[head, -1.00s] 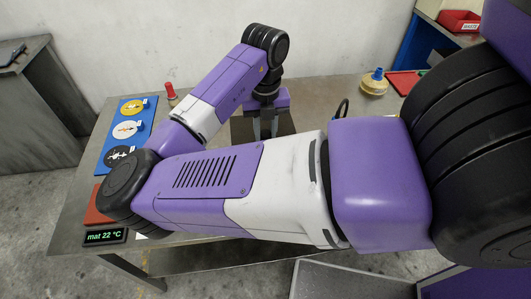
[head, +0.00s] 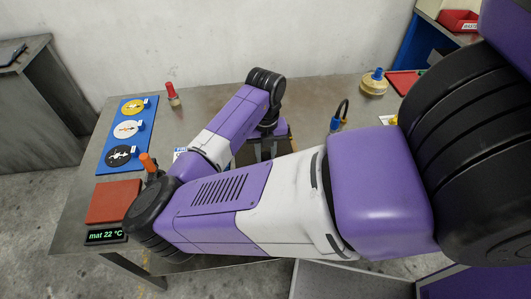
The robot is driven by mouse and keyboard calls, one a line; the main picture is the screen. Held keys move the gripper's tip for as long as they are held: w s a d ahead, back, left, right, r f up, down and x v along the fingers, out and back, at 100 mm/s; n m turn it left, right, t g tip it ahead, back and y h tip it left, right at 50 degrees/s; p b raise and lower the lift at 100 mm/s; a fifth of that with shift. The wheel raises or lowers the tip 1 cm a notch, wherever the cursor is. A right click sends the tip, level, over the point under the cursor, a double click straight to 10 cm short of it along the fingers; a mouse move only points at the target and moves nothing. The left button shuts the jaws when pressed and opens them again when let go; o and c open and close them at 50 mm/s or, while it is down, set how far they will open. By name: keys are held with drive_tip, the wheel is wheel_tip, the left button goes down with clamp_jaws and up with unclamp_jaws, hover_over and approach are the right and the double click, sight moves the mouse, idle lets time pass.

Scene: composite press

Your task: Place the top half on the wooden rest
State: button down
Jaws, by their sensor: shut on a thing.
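My gripper (head: 264,150) points down over the middle of the table, beyond my forearm. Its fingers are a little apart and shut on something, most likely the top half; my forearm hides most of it. A brown surface (head: 244,155) shows beside and behind the fingers. It may be the wooden rest, but too little shows to be sure. I cannot tell whether the held thing touches it.
A blue board (head: 108,166) with yellow, white and black discs lies at the left, near a red mat (head: 113,203) and its display (head: 104,236). A red-topped item (head: 172,95), an orange-handled tool (head: 148,162), a blue-capped jar (head: 374,84) and a looped black item (head: 338,120) stand around.

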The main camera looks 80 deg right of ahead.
drive_tip(key=shift+f, duration=0.1)
drive_tip(key=c, duration=1.6)
unclamp_jaws()
drive_tip(key=shift+f, duration=0.1)
drive_tip(key=o, duration=0.5)
